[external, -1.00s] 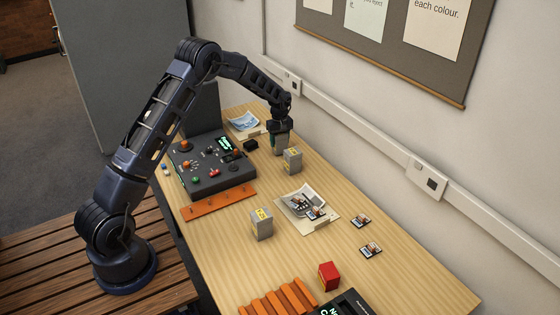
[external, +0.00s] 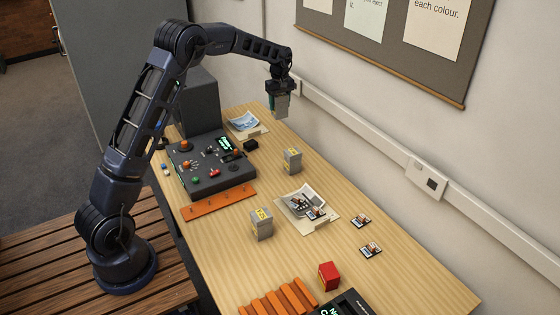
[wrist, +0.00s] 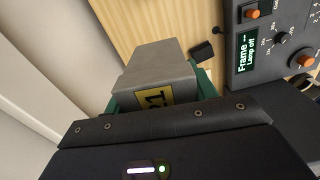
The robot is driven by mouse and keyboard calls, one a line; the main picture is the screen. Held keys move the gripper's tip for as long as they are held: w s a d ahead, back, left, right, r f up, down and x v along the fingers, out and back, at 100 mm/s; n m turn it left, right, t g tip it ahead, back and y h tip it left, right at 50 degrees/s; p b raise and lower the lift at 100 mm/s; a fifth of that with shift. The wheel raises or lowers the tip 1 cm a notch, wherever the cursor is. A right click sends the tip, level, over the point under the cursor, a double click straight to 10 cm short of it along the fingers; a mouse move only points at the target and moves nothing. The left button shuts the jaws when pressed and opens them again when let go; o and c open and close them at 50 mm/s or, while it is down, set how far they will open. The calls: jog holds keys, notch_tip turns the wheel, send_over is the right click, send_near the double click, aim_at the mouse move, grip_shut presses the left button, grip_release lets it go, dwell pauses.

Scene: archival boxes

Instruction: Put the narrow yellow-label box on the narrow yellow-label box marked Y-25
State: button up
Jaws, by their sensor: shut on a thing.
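My gripper (external: 281,92) is shut on a grey box (external: 281,107) and holds it upright, well above the far part of the table. In the wrist view the held box (wrist: 160,72) sits between the green fingers, and its yellow label (wrist: 154,101) shows "21", partly hidden. Two more grey boxes with yellow labels stand on the table: one (external: 292,163) below and slightly right of the held box, the other (external: 262,227) nearer the camera. Their label marks are too small to read surely.
A dark control panel (external: 212,180) with knobs stands left of the boxes, with an orange strip (external: 218,204) before it. A printed sheet (external: 322,222), small cards (external: 371,251), a red box (external: 329,276) and an orange rack (external: 279,302) lie nearer. The wall bounds the right.

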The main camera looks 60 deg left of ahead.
jog(key=shift+d+r, duration=0.2)
jog(key=shift+r, duration=0.1)
jog(key=s+d+r, duration=0.2)
jog(key=d, duration=0.4)
jog(key=s+d+r, duration=0.2)
jog(key=d+r, duration=0.1)
jog(key=d, duration=0.3)
notch_tip(320, 180, up, 5)
jog(key=n, duration=0.1)
send_over(261, 214)
notch_tip(261, 214, down, 19)
jog(key=shift+f, duration=0.2)
jog(key=shift+f, duration=0.2)
jog(key=o, duration=1.1)
